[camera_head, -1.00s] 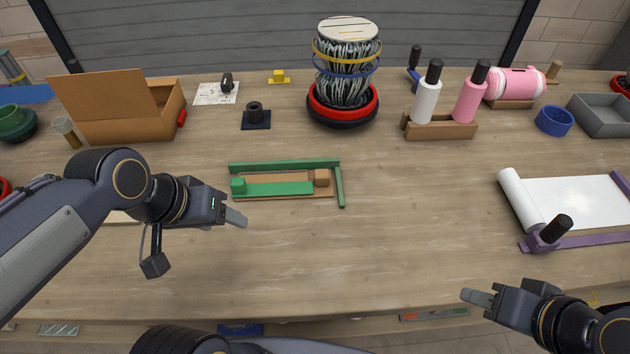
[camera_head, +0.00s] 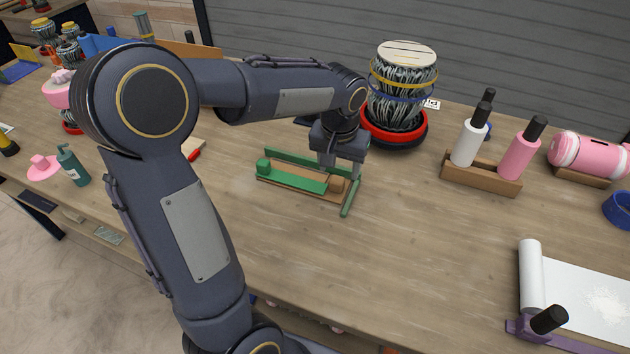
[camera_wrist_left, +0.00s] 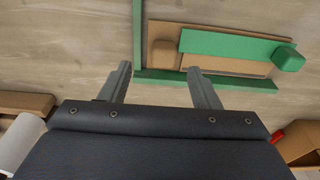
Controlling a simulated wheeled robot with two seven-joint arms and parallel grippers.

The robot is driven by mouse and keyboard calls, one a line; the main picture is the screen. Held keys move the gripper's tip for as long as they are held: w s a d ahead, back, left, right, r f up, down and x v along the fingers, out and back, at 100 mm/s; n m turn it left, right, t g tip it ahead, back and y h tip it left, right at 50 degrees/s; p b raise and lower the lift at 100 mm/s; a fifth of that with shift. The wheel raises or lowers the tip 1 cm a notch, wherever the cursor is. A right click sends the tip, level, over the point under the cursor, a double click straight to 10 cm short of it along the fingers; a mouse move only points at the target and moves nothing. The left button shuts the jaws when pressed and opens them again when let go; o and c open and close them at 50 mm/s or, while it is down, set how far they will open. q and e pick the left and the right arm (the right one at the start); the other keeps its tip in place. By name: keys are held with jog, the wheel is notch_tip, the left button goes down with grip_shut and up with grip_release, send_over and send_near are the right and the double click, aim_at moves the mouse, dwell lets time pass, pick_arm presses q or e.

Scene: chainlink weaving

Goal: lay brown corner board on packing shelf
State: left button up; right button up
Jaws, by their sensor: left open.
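A brown board (camera_head: 312,192) with a brown block (camera_head: 337,184) at its right end lies on the table. A green board (camera_head: 295,178) with a green block at its left end lies along it. Green bars edge them at the back and right. The brown block (camera_wrist_left: 163,53) and brown board (camera_wrist_left: 210,67) also show in the left wrist view. My left gripper (camera_head: 342,166) is open above the back bar, near the brown block. Its fingers (camera_wrist_left: 162,88) are apart with nothing held. My right gripper is out of view. I cannot identify a packing shelf.
A drum (camera_head: 403,82) in a red ring stands just behind the gripper. White (camera_head: 469,141) and pink (camera_head: 521,150) bottles stand in a wooden rack to the right. A paper roll (camera_head: 531,275) lies at the front right. The table between is clear.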

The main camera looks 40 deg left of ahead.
aim_at(337, 179)
pick_arm(q)
jog(key=f, duration=0.3)
jog(key=w+a+f, duration=0.1)
jog(key=shift+f, duration=0.4)
grip_shut()
jog(key=shift+r, duration=0.15)
